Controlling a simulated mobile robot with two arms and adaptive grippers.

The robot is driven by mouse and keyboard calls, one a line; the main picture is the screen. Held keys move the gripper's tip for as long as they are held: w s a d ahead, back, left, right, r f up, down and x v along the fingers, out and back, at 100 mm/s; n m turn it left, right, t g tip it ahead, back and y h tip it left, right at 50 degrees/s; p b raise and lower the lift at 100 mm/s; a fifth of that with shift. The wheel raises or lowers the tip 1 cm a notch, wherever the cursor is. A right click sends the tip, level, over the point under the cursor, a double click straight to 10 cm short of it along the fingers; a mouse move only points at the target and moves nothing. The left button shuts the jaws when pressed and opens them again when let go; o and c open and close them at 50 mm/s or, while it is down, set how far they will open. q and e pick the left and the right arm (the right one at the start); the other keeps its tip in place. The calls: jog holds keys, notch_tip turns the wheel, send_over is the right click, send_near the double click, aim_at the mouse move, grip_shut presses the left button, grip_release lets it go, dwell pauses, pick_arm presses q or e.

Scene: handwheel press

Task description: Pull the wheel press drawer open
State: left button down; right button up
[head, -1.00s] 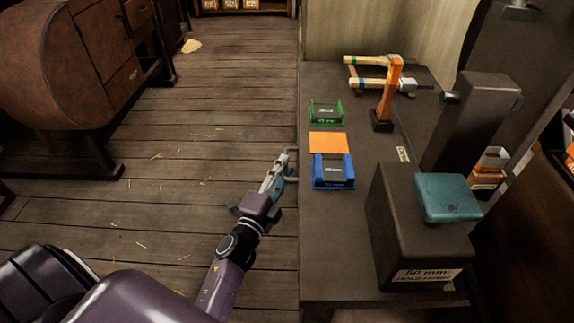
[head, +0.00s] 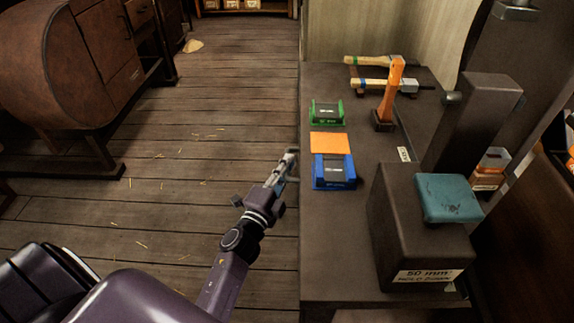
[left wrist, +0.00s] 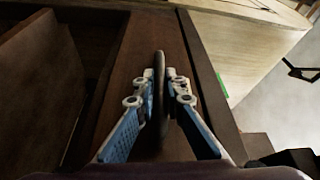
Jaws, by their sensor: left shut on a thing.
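The brown drawer front (left wrist: 138,45) fills the middle of the left wrist view. A thin dark handle (left wrist: 160,92) stands out from it. My left gripper (left wrist: 162,78) has one finger on each side of this handle and is shut on it. In the head view my left gripper (head: 289,158) is at the left edge of the press table (head: 335,240), where the table hides the drawer front. I cannot tell from these frames how far out the drawer is. My right gripper is not in view.
The plank floor (head: 150,215) left of the table is mostly clear.

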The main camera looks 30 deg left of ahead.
pick_arm(q)
jog(key=s+a, duration=0.6)
jog(key=a, duration=0.6)
jog(key=s+a, duration=0.6)
jog(key=a, duration=0.6)
jog(key=shift+a, duration=0.25)
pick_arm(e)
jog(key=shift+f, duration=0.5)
pick_arm(q)
jog(key=c, duration=2)
grip_release()
jog(key=s, duration=0.8)
jog(key=s+d+f, duration=0.1)
jog(key=s, duration=0.3)
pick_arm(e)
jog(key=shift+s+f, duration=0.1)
